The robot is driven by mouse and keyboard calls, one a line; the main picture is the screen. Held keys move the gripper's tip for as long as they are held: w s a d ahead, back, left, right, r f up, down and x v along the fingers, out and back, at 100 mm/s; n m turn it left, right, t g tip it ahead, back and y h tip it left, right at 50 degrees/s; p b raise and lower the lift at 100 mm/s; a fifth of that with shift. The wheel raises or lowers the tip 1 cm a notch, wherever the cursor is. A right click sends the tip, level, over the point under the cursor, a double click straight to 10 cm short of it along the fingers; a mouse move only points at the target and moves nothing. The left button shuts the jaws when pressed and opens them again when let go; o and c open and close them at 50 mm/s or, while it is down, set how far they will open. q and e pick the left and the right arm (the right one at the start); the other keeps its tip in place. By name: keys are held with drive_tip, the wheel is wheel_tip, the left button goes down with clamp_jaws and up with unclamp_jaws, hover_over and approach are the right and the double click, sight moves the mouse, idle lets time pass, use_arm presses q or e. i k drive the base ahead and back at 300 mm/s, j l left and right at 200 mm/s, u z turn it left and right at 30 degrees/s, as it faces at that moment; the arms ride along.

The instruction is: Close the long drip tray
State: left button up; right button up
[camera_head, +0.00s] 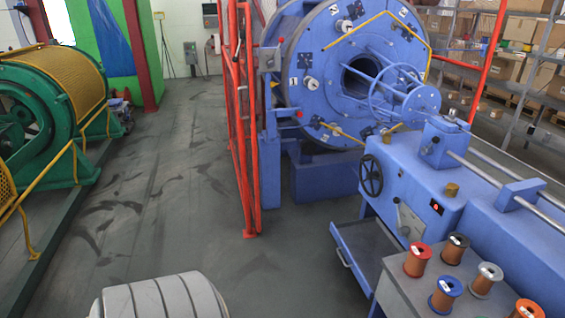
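The inside that shows looks empty. Its near right part is hidden behind the grey table with spools. Neither of my grippers is in view, and nothing is seen touching the tray.
Several wire spools stand on the grey table (398,285) at the lower right. A red guard frame (243,130) stands left of the big blue strander drum (318,60). A green and yellow machine (55,100) is at far left. The floor (200,220) left of the tray is clear.

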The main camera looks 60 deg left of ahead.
sight(363, 242)
drive_tip(key=u, duration=1.3)
drive_tip(key=j+z, duration=0.1)
drive_tip(key=z, duration=0.3)
drive_tip(key=i+j+z, duration=0.2)
drive_tip(key=j, duration=0.15)
drive_tip(key=j+z, duration=0.15)
drive_tip(key=j, duration=0.2)
drive_tip(key=i+j+z, duration=0.2)
drive_tip(key=j, duration=0.2)
drive_tip(key=j+z, duration=0.15)
drive_tip(key=j, duration=0.25)
